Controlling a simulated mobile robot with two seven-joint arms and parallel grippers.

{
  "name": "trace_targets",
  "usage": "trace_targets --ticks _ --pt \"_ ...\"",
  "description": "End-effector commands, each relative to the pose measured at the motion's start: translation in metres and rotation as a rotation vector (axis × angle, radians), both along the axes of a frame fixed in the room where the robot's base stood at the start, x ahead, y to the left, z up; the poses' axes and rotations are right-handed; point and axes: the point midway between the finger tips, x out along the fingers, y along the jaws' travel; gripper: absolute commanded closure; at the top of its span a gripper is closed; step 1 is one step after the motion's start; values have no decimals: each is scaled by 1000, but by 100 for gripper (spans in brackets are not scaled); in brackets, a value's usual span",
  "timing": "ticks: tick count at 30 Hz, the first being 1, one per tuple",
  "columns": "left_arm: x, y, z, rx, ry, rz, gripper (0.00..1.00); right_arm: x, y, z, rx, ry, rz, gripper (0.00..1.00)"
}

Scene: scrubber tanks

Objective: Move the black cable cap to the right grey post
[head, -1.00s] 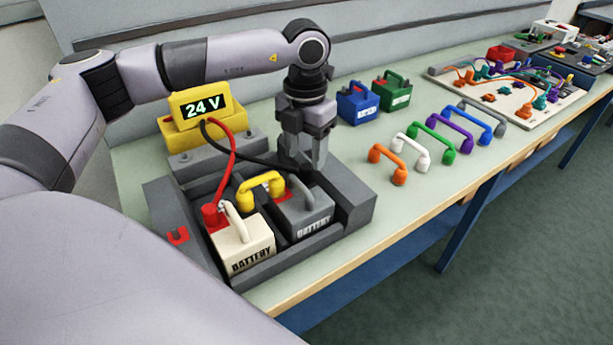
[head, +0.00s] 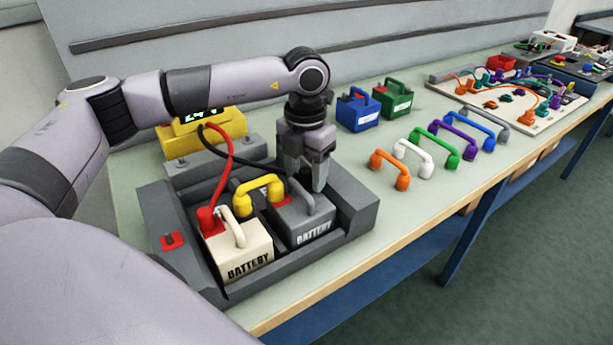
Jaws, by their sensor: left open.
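The black cable (head: 247,162) runs from the yellow 24 V meter (head: 203,140) toward my left gripper (head: 305,178). The black cap at its end is largely hidden by the gripper, and I cannot tell its exact seat. My left gripper is open, pointing down over the back of the grey battery (head: 305,224), its fingertips close to the battery's handle. The grey battery's right post is not clearly visible behind the fingers. The red cable's cap (head: 208,218) sits on the cream battery (head: 240,252). A yellow bridge (head: 258,186) spans the two batteries. My right gripper is not in view.
The dark grey tray (head: 350,235) has raised walls around the batteries. Blue (head: 357,112) and green (head: 393,100) batteries stand behind, to the right. Several coloured bridges, including an orange one (head: 388,170), stand on the table right of the tray. A wiring board (head: 480,98) lies farther right.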

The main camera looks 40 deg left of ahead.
Motion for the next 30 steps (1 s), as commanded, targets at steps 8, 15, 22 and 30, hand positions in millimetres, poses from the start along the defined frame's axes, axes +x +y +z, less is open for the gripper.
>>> trace_targets --ticks 8,15,22,30 --pt "0 0 0 0 1 -1 46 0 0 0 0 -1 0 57" --pt "0 0 0 0 1 -1 46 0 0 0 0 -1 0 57" --pt "0 0 0 0 1 -1 82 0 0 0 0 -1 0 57" --pt "0 0 1 0 1 -1 100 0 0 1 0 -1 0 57"
